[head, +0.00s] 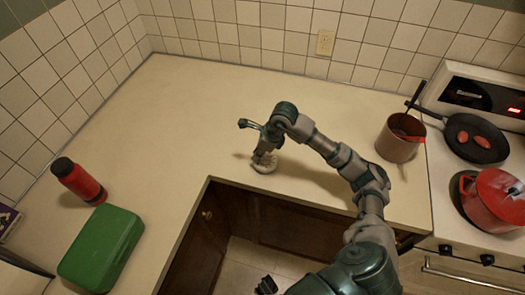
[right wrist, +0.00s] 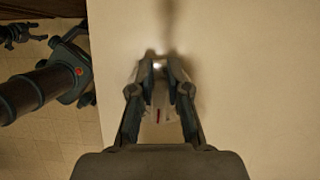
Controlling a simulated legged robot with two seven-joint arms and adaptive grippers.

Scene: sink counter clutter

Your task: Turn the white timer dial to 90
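The white timer dial (head: 264,164) sits on the counter near its inner front edge, in the middle of the head view. My right gripper (head: 264,151) points down onto it and covers part of it. In the right wrist view, the fingers of my right gripper (right wrist: 160,75) are close together with the pale dial (right wrist: 158,122) between and below them. A red mark shows on the dial; its numbers cannot be read. The fingers look closed on the dial. My left gripper (head: 267,286) shows only as a dark piece at the bottom of the head view.
A red bottle (head: 80,180) and a green box (head: 101,248) stand at the left. A brown pot (head: 399,140), a pan (head: 476,139) and a red pot (head: 494,198) are at the right. The counter (head: 190,110) behind the dial is clear.

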